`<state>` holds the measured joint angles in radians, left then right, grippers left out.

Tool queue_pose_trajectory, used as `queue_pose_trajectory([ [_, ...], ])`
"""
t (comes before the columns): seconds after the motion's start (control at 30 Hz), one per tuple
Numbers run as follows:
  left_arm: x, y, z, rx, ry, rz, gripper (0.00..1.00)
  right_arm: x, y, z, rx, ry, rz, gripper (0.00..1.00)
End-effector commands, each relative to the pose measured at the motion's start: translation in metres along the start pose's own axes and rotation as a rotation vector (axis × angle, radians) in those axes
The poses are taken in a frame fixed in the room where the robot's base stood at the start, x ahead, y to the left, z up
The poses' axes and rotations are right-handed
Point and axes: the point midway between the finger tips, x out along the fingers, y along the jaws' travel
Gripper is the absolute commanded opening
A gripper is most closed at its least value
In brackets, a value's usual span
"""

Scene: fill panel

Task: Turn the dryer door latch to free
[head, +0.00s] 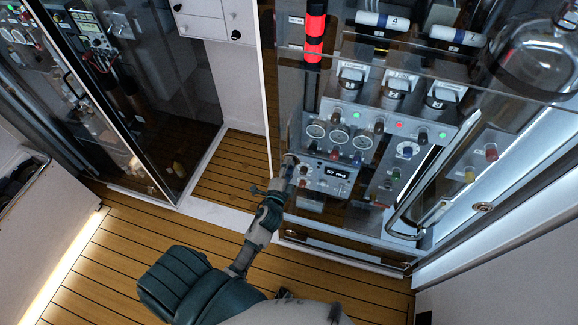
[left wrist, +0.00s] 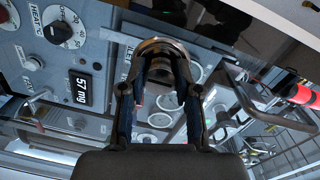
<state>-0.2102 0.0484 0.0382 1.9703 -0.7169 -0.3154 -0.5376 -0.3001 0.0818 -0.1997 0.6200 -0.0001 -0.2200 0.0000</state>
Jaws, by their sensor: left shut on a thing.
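My left gripper (head: 287,172) reaches up to the left edge of the clear door in front of the instrument panel. In the left wrist view its two fingers (left wrist: 160,85) are closed around a rounded metal piece, which looks like the door latch (left wrist: 163,46). The fingers hide much of the latch, so its turn angle cannot be told. In the head view a small bit of the latch (head: 289,158) shows just above the fingertips. The instrument panel (head: 325,185) behind the clear door has gauges, knobs and a "57 mg" display. My right gripper is not in view.
A curved metal handle (head: 400,222) stands out at the right of the panel. A red and black signal column (head: 315,30) rises at the top. Another glass-fronted cabinet (head: 130,90) stands at the left. The wooden floor (head: 110,255) is clear.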

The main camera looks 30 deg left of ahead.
Motion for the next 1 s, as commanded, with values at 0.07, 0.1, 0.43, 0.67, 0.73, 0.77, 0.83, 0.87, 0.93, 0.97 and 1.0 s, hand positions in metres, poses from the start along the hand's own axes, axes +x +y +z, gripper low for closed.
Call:
queue_pose_trajectory([
  [0.07,-0.001,0.004,0.002,-0.003,-0.006,0.009,0.0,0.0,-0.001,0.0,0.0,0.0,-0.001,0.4],
  [0.1,-0.001,0.004,0.002,-0.003,-0.006,0.009,0.0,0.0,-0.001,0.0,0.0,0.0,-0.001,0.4],
  [0.43,-0.001,0.004,0.002,-0.002,-0.005,0.009,0.58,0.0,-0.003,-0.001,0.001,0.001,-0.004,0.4],
  [0.67,0.0,0.002,0.001,-0.002,-0.002,0.005,0.58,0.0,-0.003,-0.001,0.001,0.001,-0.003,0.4],
  [0.73,-0.001,0.002,0.001,-0.002,-0.002,0.004,0.58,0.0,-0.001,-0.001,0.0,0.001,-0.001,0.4],
  [0.77,-0.003,0.002,0.001,-0.002,-0.002,0.004,0.58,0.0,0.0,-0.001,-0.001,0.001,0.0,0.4],
  [0.83,-0.009,0.003,0.001,-0.002,-0.002,0.006,0.58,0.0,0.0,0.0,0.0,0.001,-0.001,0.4],
  [0.87,-0.012,0.003,0.001,-0.002,-0.002,0.006,0.58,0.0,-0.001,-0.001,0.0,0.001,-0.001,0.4],
  [0.93,-0.025,0.003,0.001,-0.003,-0.002,0.007,0.58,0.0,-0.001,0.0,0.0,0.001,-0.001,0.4],
  [0.97,-0.031,0.003,0.001,-0.003,-0.002,0.007,0.58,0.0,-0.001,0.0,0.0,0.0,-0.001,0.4],
  [1.0,-0.04,0.004,0.001,-0.004,-0.003,0.008,0.58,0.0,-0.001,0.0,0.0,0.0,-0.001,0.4],
])
